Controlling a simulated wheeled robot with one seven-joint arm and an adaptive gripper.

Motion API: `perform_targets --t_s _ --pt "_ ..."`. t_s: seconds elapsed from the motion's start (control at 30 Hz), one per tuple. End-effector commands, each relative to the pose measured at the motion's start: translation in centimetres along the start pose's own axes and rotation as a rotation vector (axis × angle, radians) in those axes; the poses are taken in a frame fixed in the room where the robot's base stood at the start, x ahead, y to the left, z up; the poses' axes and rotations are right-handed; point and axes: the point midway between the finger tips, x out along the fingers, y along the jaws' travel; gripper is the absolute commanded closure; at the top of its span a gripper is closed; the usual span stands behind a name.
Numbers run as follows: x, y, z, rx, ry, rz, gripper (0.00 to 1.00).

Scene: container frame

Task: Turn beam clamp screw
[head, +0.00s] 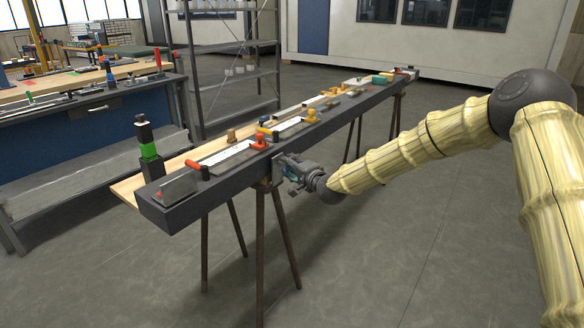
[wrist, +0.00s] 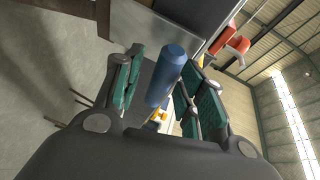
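A long dark beam (head: 172,217) lies across trestles. A grey metal clamp (head: 279,170) shows on its front face, beside my gripper. My gripper (head: 293,174) is at this clamp, level with the beam's side. In the wrist view, a blue cylinder (wrist: 168,72), seemingly the clamp screw's end, stands between the green finger pads of my gripper (wrist: 160,85). The fingers are spread, with a visible gap on the cylinder's left side. Contact on the right side cannot be told. In the head view the screw is hidden by the gripper.
Red-handled (head: 258,142) and yellow-handled (head: 311,115) tools and other small items lie on the beam. A black and green block stack (head: 148,150) stands near its left end. Trestle legs (head: 259,250) stand below my gripper. The floor in front is clear.

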Motion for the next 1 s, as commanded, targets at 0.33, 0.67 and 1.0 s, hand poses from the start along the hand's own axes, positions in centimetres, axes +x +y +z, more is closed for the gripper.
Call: perform_targets --t_s 0.33,0.67,1.0 --pt "-0.06 0.01 -0.05 0.000 0.001 0.000 0.93" --pt "-0.08 0.17 -0.04 -0.014 0.003 -0.004 1.00" --pt "-0.07 0.50 0.02 -0.167 0.036 -0.066 1.00"
